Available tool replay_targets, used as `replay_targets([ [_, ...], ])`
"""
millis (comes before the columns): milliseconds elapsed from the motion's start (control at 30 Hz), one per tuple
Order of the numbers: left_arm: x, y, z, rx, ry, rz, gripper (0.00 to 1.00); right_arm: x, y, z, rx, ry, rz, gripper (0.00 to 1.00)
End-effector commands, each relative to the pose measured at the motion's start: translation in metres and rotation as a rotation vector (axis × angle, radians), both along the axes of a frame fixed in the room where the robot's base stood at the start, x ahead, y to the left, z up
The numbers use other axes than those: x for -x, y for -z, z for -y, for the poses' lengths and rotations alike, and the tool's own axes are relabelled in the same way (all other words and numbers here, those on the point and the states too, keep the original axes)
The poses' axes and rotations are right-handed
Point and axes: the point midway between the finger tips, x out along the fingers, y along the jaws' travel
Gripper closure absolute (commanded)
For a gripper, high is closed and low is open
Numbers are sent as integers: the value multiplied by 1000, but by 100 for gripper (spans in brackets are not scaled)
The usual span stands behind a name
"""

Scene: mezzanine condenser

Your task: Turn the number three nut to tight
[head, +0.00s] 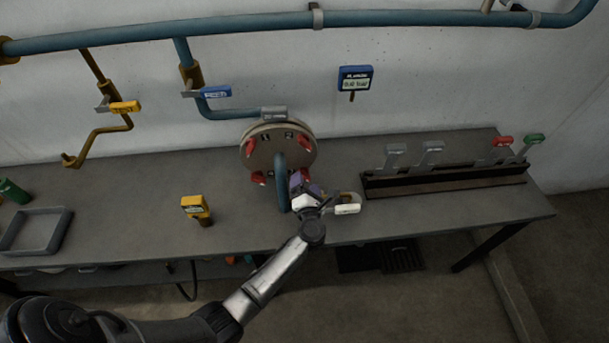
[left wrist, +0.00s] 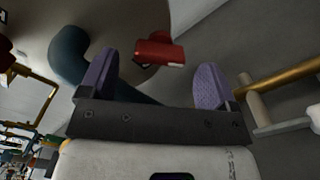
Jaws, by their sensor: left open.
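A round tan cover (head: 262,153) stands upright at the back of the bench, with red winged nuts around its rim, one of them at the upper right (head: 304,142). Number plates show near its top; no number three is readable. My left gripper (head: 302,184), with purple finger pads, is at the cover's lower right and hides part of it. In the left wrist view the open left gripper (left wrist: 155,85) has a red nut (left wrist: 160,50) ahead, between and beyond its fingertips, with nothing held. I cannot confirm that nut's number. My right gripper is not in view.
A blue pipe (head: 280,178) runs down the cover's front, close left of the gripper. A white-handled item (head: 347,209) lies just right. A yellow gauge (head: 195,207) stands left on the bench (head: 140,205); a lever rack (head: 445,184) is at right.

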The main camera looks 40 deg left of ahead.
Motion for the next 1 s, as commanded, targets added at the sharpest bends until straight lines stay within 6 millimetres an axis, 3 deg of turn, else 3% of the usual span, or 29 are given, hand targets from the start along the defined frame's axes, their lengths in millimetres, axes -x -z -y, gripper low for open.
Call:
replay_targets([
  [300,-22,0,-23,0,1,0,17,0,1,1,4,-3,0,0],
  [733,-25,0,-26,1,1,-1,17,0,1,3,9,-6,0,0],
  [1000,-25,0,-26,1,1,-1,43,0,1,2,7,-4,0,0],
])
